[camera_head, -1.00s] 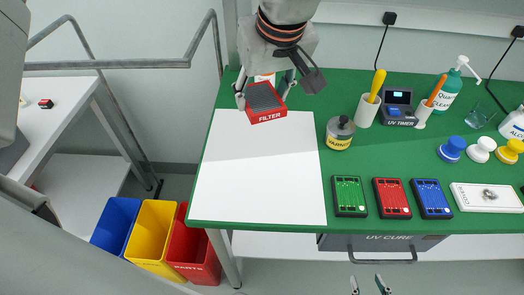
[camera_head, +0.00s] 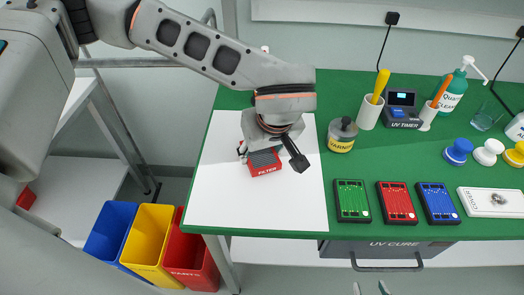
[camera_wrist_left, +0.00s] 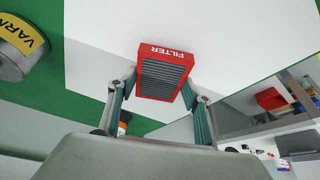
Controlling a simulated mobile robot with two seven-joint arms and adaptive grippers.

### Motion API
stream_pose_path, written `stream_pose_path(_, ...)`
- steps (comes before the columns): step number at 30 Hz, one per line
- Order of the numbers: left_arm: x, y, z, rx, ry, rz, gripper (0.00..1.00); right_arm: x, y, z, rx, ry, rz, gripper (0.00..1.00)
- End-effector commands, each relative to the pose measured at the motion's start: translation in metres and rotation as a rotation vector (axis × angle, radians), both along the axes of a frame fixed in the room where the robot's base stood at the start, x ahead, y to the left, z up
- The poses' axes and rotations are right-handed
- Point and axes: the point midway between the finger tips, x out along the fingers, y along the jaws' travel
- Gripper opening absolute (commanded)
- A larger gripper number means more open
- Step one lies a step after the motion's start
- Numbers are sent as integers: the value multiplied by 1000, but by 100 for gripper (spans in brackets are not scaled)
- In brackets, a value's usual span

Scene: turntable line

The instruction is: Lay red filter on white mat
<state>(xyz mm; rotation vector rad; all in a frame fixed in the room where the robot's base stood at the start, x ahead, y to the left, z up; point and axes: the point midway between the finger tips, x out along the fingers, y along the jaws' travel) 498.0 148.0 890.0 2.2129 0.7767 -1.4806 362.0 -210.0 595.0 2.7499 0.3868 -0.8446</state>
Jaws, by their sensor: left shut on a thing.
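The red filter (camera_head: 265,168) has a dark ribbed face and "FILTER" lettering on its front side. My left gripper (camera_head: 260,154) is shut on it. In the left wrist view the filter (camera_wrist_left: 163,74) sits between the two fingers (camera_wrist_left: 160,92). It is over the white mat (camera_head: 225,195), around its middle; I cannot tell whether it touches the mat. The mat lies flat on the green table top. My left wrist hides part of the mat and the filter's back. My right gripper (camera_head: 370,289) shows only as two separated fingertips at the bottom edge, empty.
A varnish tin (camera_head: 341,138) stands just right of the mat. Green (camera_head: 351,201), red (camera_head: 397,203) and blue (camera_head: 437,203) boards lie along the front edge. Blue, yellow and red bins (camera_head: 193,255) stand on the floor. The mat's front part is clear.

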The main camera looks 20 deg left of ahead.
Motion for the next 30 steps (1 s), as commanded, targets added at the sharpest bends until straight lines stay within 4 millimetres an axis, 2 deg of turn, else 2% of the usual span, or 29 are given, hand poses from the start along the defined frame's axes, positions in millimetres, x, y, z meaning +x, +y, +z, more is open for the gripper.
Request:
stream_pose_path(11,0,0,-6,1,-1,0,24,-4,0,-1,0,5,-1,40)
stream_pose_path(12,0,0,-6,1,-1,-1,52,-4,0,-1,-1,6,-1,40)
stream_pose_path(14,0,0,-6,1,-1,0,66,-5,0,-1,0,7,0,40)
stream_pose_path(25,0,0,-4,0,-1,0,66,-6,-1,-3,-2,11,-1,40)
stream_pose_path(30,-3,-4,14,-1,-7,-2,66,-4,-1,-1,-2,9,-1,40)
